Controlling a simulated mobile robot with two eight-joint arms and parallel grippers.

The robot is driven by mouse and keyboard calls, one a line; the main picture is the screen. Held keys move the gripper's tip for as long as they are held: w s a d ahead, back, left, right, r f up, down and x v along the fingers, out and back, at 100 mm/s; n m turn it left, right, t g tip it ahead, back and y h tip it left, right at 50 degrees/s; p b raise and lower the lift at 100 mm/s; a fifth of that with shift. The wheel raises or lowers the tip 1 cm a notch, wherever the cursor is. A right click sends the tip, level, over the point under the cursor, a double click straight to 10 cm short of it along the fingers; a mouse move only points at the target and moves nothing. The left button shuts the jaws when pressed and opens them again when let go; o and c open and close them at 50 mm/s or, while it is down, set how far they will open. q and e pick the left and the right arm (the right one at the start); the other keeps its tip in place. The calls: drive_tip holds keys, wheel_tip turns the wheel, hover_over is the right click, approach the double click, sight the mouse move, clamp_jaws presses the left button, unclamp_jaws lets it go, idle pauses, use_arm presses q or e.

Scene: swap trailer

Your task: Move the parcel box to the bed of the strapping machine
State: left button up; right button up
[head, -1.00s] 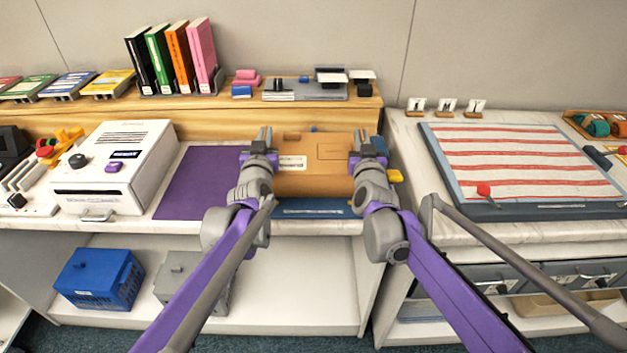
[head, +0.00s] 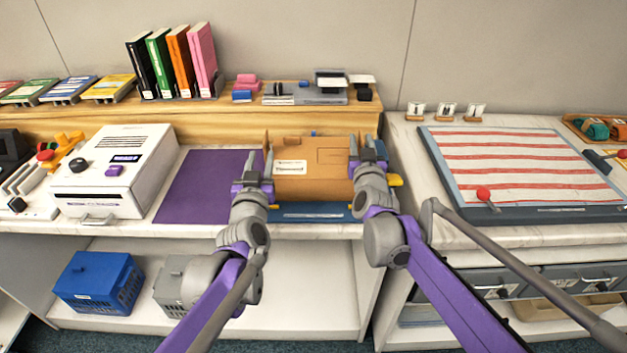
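The parcel box (head: 312,178) is a brown cardboard box with a white label, on the counter in the middle of the head view. A dark blue surface (head: 308,213) shows at its front lower edge. I cannot tell for sure which thing is the strapping machine or its bed. My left gripper (head: 253,166) is upright beside the box's left side. My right gripper (head: 368,149) is close against its right side. The fingers are small and partly hidden, so I cannot tell how far they are open.
A purple mat (head: 205,187) lies left of the box, with a white machine (head: 118,170) beyond it. A wooden shelf (head: 205,118) runs behind. On the right counter lies a red-striped board (head: 515,165). A small yellow part (head: 395,181) shows beside my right gripper.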

drive_tip(key=shift+s, duration=0.15)
use_arm(q)
drive_tip(key=s, duration=0.3)
drive_tip(key=shift+s, duration=0.2)
use_arm(e)
drive_tip(key=s, duration=1.1)
drive_tip(key=shift+s, duration=0.35)
